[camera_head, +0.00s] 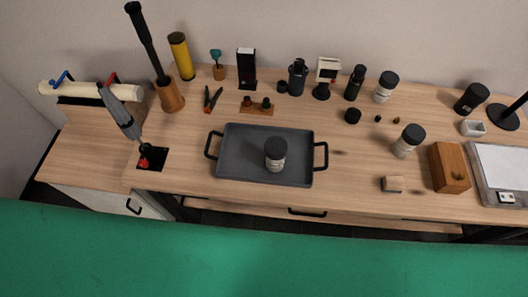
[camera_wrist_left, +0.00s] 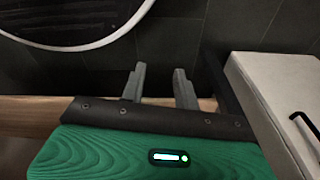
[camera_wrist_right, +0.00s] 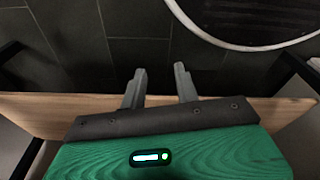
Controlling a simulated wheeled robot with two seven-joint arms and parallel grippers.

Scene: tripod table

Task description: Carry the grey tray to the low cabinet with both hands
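The grey tray (camera_head: 240,165) lies flat on the wooden table, with a black handle at its left and right ends. A jar with a dark lid (camera_head: 276,155) stands upright on it, right of its middle. The low cabinet (camera_head: 75,155) adjoins the table on the left, with a wooden top and white front; a white cabinet front with a black handle shows in the left wrist view (camera_wrist_left: 270,85). My left gripper (camera_wrist_left: 160,75) and right gripper (camera_wrist_right: 160,75) are open and empty, over dark floor tiles. Neither shows in the head view.
A white roll (camera_head: 90,91) lies at the cabinet top's back; its front is clear. Bottles and jars line the table's back. A wooden block (camera_head: 448,167) stands right.

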